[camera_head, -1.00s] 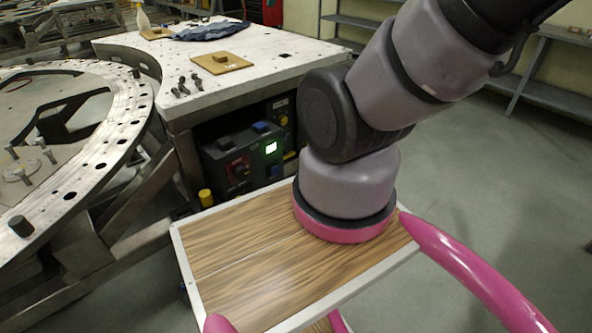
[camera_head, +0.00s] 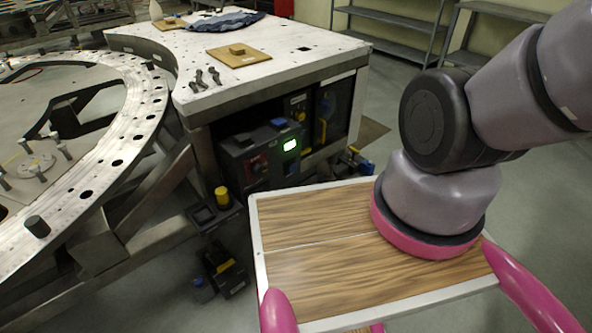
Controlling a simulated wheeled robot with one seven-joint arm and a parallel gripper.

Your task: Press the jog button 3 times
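A dark control box (camera_head: 262,155) stands in the opening under the white-topped table. I cannot tell which of these parts is the jog button, as no label is readable. My arm rises from my deck at the right and leaves the picture at the upper right. My gripper is out of view.
A large metal ring plate (camera_head: 130,110) with pegs fills the left, and a slanted steel leg stands below it. The table (camera_head: 305,65) holds small metal parts, a wooden board (camera_head: 238,57) and a dark blue cloth. Dark objects lie on the floor (camera_head: 225,265). Open floor lies at the right.

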